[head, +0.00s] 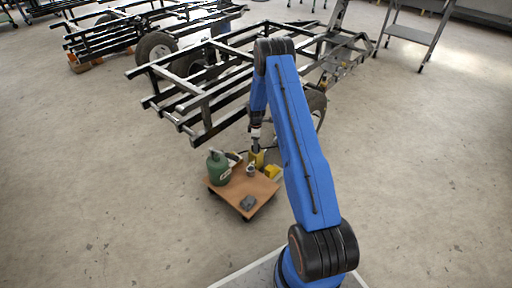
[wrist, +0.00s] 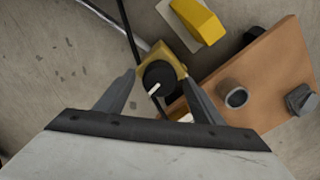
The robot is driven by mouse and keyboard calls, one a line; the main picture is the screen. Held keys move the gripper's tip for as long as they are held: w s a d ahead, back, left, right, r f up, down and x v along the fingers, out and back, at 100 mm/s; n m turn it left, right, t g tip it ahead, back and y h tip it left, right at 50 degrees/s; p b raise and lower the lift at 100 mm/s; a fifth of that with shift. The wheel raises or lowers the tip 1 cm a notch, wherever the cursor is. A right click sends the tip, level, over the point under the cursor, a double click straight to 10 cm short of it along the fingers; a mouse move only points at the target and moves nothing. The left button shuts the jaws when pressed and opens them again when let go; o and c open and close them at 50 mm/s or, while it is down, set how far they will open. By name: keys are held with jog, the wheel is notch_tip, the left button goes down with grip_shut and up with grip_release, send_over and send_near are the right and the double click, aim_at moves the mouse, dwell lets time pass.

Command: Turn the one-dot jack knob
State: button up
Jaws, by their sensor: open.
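In the wrist view, a round black knob (wrist: 158,78) with a white pointer line sits on a yellow jack body (wrist: 176,54). I cannot make out any dots on it. My gripper (wrist: 158,77) is open, one finger on the left of the knob and one on the right. Gaps show between the fingers and the knob, and I cannot tell their height over it. In the head view, my gripper (head: 255,146) points down just over the yellow jack (head: 257,158), at the far edge of a wooden dolly. The knob is too small to tell there.
The wooden dolly (head: 232,195) carries a green gas bottle (head: 218,170), a small grey cup (head: 250,171) and a dark lump (head: 248,203). A yellow block (head: 272,172) lies beside the jack. A black trailer frame (head: 205,107) stands behind. A black cable (wrist: 130,35) runs near the knob.

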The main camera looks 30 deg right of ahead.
notch_tip(320, 180, up, 16)
dwell(0.5)
jog(key=shift+f, duration=0.1)
